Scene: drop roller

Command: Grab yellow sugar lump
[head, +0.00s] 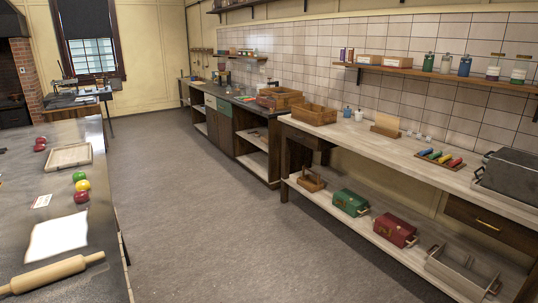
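A round yellow lump (82,185), which may be the yellow sugar lump, sits on the dark-topped table (112,225) at the left. A green round lump (79,176) lies just behind it and a red one (81,197) just in front, all close together in a row. My gripper is not in view.
A rolling pin (52,274), white sheet (58,236), small card (42,201) and shallow wooden tray (69,156) lie on the left table. Grey floor (205,215) is clear between it and the right workbench (380,142). Crates and toolboxes occupy the right side.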

